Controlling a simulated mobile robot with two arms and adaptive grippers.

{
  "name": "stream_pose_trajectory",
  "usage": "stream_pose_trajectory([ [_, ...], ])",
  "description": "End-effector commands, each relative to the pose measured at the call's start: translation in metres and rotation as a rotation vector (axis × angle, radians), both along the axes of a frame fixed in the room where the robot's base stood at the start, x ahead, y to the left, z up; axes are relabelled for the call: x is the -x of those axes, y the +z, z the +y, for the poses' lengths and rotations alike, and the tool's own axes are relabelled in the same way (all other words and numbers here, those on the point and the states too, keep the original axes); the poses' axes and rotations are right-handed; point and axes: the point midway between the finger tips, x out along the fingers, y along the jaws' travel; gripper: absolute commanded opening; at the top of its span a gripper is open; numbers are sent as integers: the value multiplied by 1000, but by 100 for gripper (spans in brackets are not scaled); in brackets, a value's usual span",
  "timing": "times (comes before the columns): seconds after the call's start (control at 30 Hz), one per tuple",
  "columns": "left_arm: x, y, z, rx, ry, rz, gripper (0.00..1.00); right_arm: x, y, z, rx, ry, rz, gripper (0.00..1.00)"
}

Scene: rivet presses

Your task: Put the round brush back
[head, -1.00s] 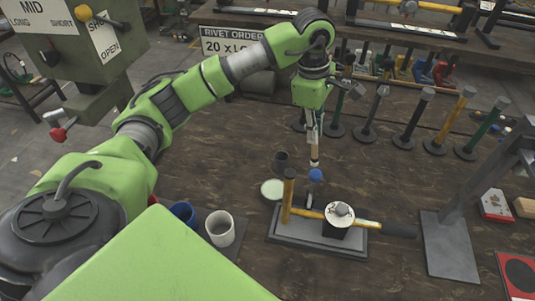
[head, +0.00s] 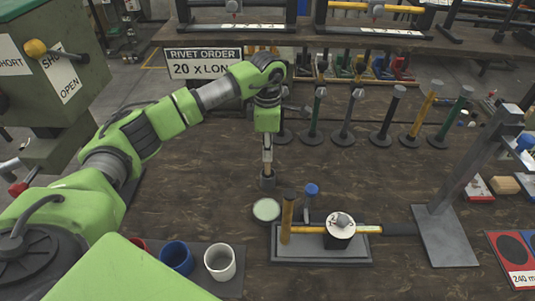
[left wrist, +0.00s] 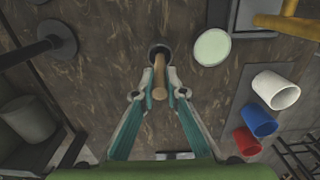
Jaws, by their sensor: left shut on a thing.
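The round brush shows as a wooden handle (left wrist: 159,76) in the left wrist view. My left gripper (head: 267,158) is shut on this handle and holds it upright; the fingers (left wrist: 159,97) close on it from both sides. My right gripper is not in view.
A press base (head: 300,253) with a yellow-handled tool is nearer. White (head: 220,262) and blue (head: 176,257) cups stand lower left. Several dark-based posts (head: 343,137) line the back.

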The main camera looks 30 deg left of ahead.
Motion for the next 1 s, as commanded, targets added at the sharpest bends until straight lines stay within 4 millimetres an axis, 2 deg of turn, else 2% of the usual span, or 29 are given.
stream_pose_trajectory([
  [0.17, 1, -21, 0, 0, -1, 2, 0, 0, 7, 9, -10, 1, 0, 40],
  [0.5, 0, -26, 0, 0, -1, 0, 0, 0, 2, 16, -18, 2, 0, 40],
  [0.53, 0, -24, 0, 0, -1, 0, 20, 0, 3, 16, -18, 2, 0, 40],
  [0.57, 0, -24, 0, 0, -1, 0, 27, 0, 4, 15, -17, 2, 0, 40],
  [1.0, 0, -19, 0, 0, -1, 0, 29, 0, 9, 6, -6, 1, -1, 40],
])
